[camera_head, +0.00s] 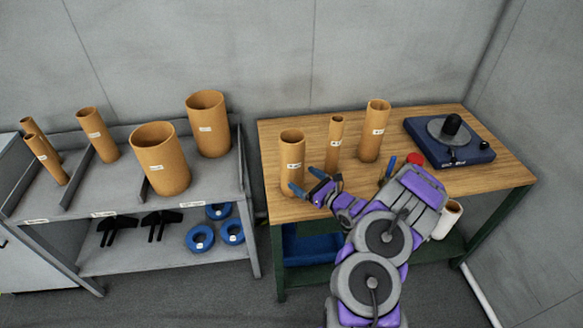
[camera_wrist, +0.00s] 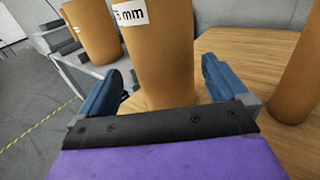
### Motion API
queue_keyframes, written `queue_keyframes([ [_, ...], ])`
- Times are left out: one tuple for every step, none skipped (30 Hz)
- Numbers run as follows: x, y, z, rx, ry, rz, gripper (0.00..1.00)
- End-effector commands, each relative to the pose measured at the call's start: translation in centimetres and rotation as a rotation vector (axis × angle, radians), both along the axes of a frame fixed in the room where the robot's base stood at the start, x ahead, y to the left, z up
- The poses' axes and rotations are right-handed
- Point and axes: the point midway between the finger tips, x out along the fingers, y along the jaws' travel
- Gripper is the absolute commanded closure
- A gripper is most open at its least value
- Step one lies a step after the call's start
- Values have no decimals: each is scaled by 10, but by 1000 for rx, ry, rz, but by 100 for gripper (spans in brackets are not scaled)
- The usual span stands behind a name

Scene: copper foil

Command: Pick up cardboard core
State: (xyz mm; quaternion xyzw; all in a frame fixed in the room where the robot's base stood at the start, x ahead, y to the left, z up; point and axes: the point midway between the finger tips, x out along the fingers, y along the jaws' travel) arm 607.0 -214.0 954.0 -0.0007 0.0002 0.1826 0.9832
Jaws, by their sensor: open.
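Three cardboard cores stand upright on the wooden table (camera_head: 400,188). My gripper (camera_head: 306,188) is open at the front of the left core. In the wrist view my gripper's blue fingers stand apart, with a labelled core (camera_wrist: 157,55) between and just beyond them. I cannot tell whether either finger touches it. Part of another core (camera_wrist: 300,88) shows at the right edge.
A grey shelf (camera_head: 112,190) at left holds several more cores, with blue rings (camera_head: 201,238) and black clamps on its lower level. A dark blue device (camera_head: 450,140) with a black knob sits at the table's back right. A red round item (camera_head: 414,159) lies near my arm.

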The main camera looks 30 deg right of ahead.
Motion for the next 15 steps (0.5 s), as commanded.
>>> queue_keyframes([
  [6,3,-1,-1,0,2,0],
  [9,4,-1,-1,0,1,0],
  [11,5,-1,-1,0,1,0],
  [13,5,0,-1,0,0,0],
  [14,6,0,0,0,0,0],
  [15,6,0,0,0,0,0],
  [17,7,0,-1,0,0,0],
  [18,8,0,-1,0,1,0],
  [21,10,0,-2,0,2,0],
  [24,11,0,-2,0,3,0],
  [28,13,0,-3,0,3,0],
  [33,14,0,-2,0,2,0],
  [37,15,0,-3,1,3,0],
  [41,16,0,-4,1,3,0],
  [45,18,0,-4,1,3,0],
])
